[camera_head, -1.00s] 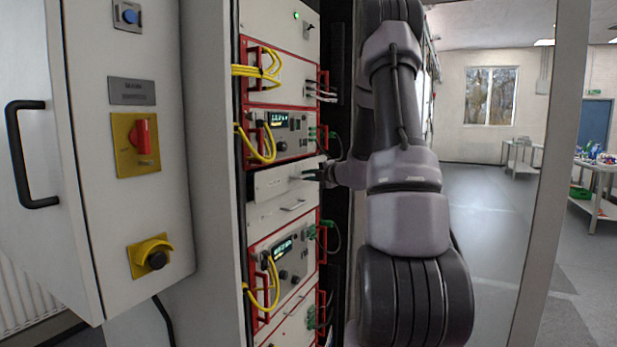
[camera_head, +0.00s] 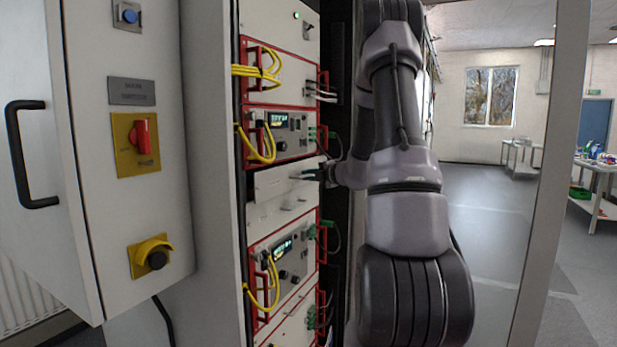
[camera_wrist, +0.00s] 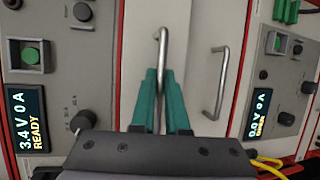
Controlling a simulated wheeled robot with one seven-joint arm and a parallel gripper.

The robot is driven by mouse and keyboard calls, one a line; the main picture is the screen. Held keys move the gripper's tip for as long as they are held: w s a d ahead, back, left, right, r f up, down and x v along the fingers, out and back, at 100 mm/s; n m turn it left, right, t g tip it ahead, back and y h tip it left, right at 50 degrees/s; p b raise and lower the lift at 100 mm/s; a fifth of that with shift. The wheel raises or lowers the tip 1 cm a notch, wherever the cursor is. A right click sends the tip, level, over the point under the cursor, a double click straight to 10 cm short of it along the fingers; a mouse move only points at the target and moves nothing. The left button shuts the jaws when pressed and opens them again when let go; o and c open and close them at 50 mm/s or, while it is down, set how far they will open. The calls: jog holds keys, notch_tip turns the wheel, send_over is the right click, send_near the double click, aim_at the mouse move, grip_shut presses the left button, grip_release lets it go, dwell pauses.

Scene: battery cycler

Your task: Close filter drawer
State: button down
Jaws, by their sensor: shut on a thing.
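The filter drawer (camera_head: 277,183) is a plain light front panel in the rack, between the upper and lower instruments with displays. My gripper (camera_head: 310,173) is at its right part. In the wrist view, my gripper's green fingers (camera_wrist: 161,88) are shut on the drawer's upright metal handle (camera_wrist: 163,42), and the fingertips hide part of it. The drawer front also shows pale around the handle in the wrist view (camera_wrist: 140,30). I cannot tell exactly how far the drawer stands out of the rack.
A second metal handle (camera_wrist: 220,85) is beside the held one, on the neighbouring panel. Yellow cables (camera_head: 268,145) hang in front of the upper instrument, with red handles around. A cabinet with a red switch (camera_head: 142,137) stands at left. Open floor lies at right.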

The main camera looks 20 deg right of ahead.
aim_at(299, 174)
jog(key=w+a, duration=0.2)
jog(key=w, duration=0.1)
jog(key=shift+a, duration=0.25)
jog(key=c, duration=1.2)
grip_release()
jog(key=shift+w, duration=0.1)
jog(key=v, duration=1.1)
